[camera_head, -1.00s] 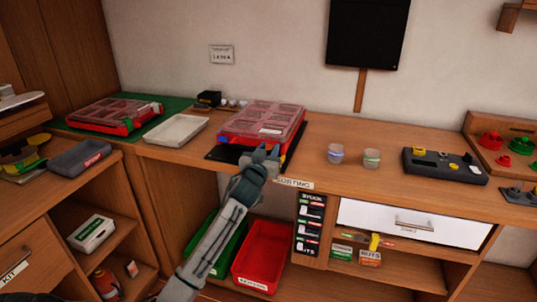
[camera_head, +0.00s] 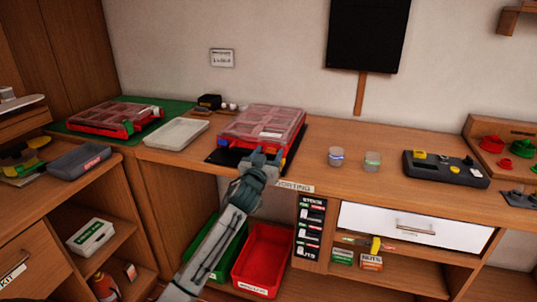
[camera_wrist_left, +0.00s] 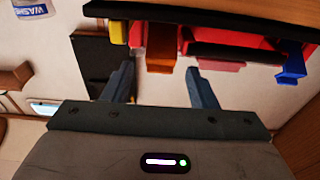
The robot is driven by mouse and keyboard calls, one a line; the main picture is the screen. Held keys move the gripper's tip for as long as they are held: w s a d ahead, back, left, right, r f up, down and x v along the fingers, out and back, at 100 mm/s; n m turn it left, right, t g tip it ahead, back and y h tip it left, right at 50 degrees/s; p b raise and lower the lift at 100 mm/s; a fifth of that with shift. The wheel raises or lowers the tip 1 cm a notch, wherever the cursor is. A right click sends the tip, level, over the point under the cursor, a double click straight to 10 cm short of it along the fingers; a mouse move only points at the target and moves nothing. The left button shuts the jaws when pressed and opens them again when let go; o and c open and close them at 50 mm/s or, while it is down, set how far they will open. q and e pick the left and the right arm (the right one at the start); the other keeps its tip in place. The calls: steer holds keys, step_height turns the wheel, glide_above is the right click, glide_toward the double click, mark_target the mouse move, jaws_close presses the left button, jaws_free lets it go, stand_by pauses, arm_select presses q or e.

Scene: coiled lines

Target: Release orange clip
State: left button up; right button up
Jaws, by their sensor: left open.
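A red organizer case (camera_head: 262,122) with a clear lid lies on a dark mat on the workbench. My left gripper (camera_head: 266,157) is at the front edge of this case, open and empty. In the left wrist view, the orange clip (camera_wrist_left: 160,48) sits on the case's red front, just beyond and between the two spread fingertips of my left gripper (camera_wrist_left: 161,82). The fingers look apart from the clip. A yellow clip (camera_wrist_left: 118,32) and a blue clip (camera_wrist_left: 291,68) show to either side. The orange clip is hidden in the head view. My right gripper is not in view.
A white tray (camera_head: 176,134) and a second red case (camera_head: 115,119) on a green mat lie to the left. Red (camera_head: 263,262) and green bins sit below the bench.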

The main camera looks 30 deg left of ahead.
arm_select(q)
steer(key=b+v, duration=0.1)
steer(key=v, duration=0.9)
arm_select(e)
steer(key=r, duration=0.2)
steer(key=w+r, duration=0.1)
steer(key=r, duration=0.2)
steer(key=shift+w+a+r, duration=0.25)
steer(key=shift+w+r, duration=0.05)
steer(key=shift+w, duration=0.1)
arm_select(q)
steer(key=shift+s+f, duration=0.1)
